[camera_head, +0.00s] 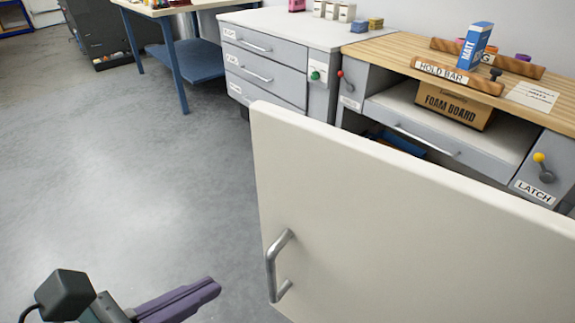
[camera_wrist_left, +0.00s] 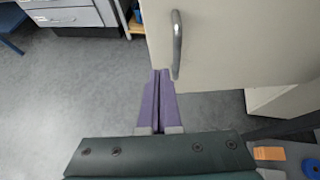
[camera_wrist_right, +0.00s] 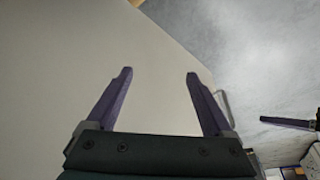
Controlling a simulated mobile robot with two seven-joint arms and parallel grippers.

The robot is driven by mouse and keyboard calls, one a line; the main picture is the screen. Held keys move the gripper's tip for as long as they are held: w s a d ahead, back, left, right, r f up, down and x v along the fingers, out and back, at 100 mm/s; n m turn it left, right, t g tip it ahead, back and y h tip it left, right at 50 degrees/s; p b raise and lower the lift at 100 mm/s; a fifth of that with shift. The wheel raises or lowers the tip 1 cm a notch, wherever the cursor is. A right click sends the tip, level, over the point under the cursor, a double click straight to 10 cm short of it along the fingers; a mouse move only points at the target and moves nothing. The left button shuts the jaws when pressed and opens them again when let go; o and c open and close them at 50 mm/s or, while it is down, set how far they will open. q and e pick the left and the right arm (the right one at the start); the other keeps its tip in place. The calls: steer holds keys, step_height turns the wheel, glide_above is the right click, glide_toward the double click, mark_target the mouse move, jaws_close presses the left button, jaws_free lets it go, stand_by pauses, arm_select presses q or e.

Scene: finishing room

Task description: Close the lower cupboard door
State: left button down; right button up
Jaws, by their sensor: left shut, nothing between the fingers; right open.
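The cream cupboard door (camera_head: 400,210) stands wide open in front of the bench unit, and its lower part runs out of the head view. Its metal handle (camera_head: 277,266) is near the left edge. My left gripper (camera_head: 217,286) is shut and empty, left of the handle and apart from it in that view. In the left wrist view its fingertips (camera_wrist_left: 160,72) are close beside the handle (camera_wrist_left: 176,45); whether they touch the door (camera_wrist_left: 235,40) I cannot tell. My right gripper (camera_wrist_right: 159,73) is open and empty, with the door's broad face (camera_wrist_right: 70,60) before it.
Behind the door stands a wooden-topped bench (camera_head: 390,48) with a foam board box (camera_head: 452,104), a wooden hold bar (camera_head: 459,76) and a yellow-knobbed latch (camera_head: 541,165). Grey drawers (camera_head: 262,68) and a blue-legged table (camera_head: 170,62) stand farther back. The floor (camera_head: 110,170) at left is clear.

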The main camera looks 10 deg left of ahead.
arm_select(q)
steer(key=w+r+b+x, duration=0.1)
steer(key=x, duration=0.9)
steer(key=shift+w+d+r+b, duration=0.2)
steer(key=shift+d+r+b, duration=0.05)
steer(key=shift+d+b, duration=0.15)
